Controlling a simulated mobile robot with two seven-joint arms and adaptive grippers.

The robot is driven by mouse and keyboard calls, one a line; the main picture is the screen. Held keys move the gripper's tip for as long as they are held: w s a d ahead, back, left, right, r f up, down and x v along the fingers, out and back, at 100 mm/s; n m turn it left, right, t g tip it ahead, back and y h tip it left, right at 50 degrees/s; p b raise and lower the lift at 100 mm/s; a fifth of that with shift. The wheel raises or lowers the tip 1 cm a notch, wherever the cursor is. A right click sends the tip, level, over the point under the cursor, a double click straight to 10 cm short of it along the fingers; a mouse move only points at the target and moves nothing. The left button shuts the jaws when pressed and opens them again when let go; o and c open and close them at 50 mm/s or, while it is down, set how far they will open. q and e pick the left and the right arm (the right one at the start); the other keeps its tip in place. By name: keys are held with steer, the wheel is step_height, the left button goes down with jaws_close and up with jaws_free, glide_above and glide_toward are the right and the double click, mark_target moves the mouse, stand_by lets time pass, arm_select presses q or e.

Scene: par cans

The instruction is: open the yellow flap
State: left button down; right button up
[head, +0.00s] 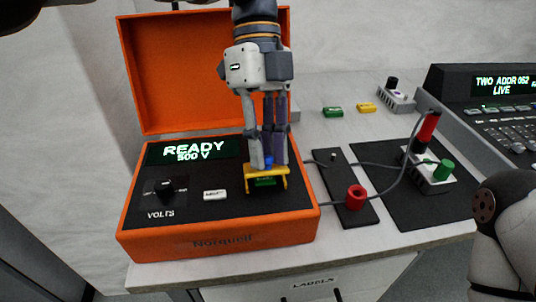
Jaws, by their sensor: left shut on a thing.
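The yellow flap (281,171) is on the right of the top panel of an orange tester (216,243). A green part (265,182) shows beneath its front edge. My left gripper (268,163) comes down from above with its fingers pointing down. It is shut on the flap at its back edge, where a small blue piece shows between the fingertips. The fingers hide the rear of the flap, and I cannot tell how far it is tilted. My right gripper is out of view.
The tester's orange lid (190,75) stands open behind. Its display (193,151) reads READY 500 V, beside a knob (164,188) and a white button (215,195). To the right are black mats (425,214), cables, a red ring (356,197) and a console (490,100).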

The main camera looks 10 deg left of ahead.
arm_select(q)
steer(key=shift+w+a+g+b, duration=0.1)
steer(key=shift+w+g+b, duration=0.2)
steer(key=shift+g+b, duration=0.3)
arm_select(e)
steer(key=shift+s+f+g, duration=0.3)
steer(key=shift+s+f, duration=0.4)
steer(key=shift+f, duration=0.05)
